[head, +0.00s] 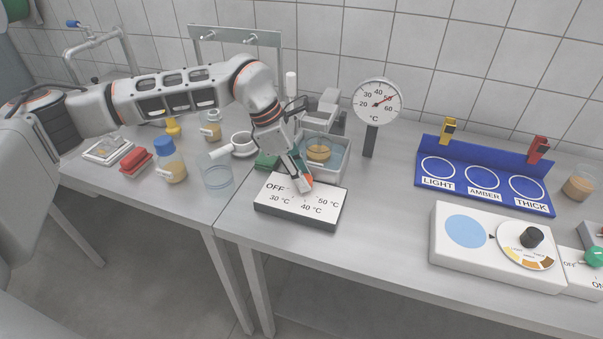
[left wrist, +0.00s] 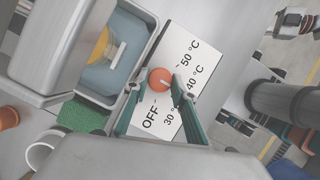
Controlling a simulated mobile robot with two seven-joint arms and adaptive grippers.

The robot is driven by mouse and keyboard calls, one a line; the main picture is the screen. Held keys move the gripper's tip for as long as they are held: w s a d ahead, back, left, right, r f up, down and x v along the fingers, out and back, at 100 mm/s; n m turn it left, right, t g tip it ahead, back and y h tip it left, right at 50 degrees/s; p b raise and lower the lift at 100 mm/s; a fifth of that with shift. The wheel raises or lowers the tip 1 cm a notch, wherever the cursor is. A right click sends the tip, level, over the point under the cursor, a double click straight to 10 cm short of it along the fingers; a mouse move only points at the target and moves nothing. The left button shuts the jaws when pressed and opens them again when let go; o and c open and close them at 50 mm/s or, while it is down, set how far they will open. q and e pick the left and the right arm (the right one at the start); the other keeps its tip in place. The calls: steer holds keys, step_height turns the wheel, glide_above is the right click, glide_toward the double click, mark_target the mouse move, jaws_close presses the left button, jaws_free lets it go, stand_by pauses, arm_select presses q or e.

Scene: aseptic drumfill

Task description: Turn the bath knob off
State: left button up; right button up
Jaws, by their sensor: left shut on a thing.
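The bath control box (head: 300,215) is white on top, with OFF, 30, 40 and 50 °C labels. Its round orange-red knob (left wrist: 160,80) carries a pale pointer line, which seems to lie toward the 40–50 °C side. My left gripper (head: 303,184) reaches down over the box. In the left wrist view its green fingers (left wrist: 155,90) stand on both sides of the knob, shut on it. In the head view the gripper mostly hides the knob. A dark gripper-like part at the upper right of the left wrist view may be my right gripper; its fingers are unclear.
The water bath (head: 338,160) with a jar in it stands just behind the box. A glass beaker (head: 217,176) and green pad (head: 266,161) lie to the left.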

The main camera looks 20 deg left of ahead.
arm_select(q)
steer(key=shift+m, duration=0.6)
steer(key=o, duration=1.1)
steer(key=shift+w+a+r, duration=0.1)
steer(key=shift+r, duration=0.05)
steer(key=shift+r, duration=0.2)
steer(key=shift+v, duration=3.7)
steer(key=shift+a+f, duration=0.1)
